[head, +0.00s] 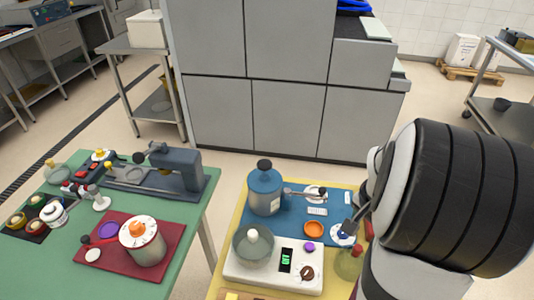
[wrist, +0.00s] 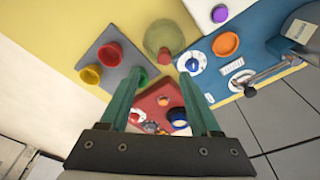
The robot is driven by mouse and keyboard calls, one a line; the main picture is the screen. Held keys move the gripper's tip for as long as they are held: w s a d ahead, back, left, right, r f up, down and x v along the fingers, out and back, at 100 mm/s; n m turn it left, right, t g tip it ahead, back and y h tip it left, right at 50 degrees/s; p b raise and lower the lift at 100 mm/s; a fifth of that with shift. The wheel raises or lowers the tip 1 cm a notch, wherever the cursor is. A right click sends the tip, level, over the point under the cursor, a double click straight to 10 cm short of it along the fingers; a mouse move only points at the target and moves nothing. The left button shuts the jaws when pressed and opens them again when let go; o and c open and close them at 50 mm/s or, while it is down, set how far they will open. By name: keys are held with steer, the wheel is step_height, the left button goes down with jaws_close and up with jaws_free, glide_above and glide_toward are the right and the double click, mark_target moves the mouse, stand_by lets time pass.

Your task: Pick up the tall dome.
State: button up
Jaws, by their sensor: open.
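I cannot tell for sure which dome is the tall one. A clear dome with a white knob (head: 253,249) sits on the white scale. A greenish dome with a red knob (head: 348,265) stands at the right, partly hidden by my arm; it also shows in the wrist view (wrist: 158,33), beyond my fingertips. A third clear dome (head: 55,173) stands on the green table at the left. My gripper (wrist: 160,76) is open with nothing between its fingers. It is apart from the domes. In the head view my arm mostly hides it.
The white scale (head: 273,284) and blue mat (head: 290,230) lie on the yellow table. A blue-grey canister (head: 265,192) and orange bowl (head: 313,229) stand on the mat. The wrist view shows red and yellow cups (wrist: 91,75) on a grey mat and a red mat (wrist: 150,98) below the fingers.

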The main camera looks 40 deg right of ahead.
steer(key=f, duration=0.3)
steer(key=d+f, duration=0.1)
steer(key=f, duration=0.5)
steer(key=shift+w+d, duration=0.25)
steer(key=shift+w, duration=0.15)
steer(key=c, duration=0.8)
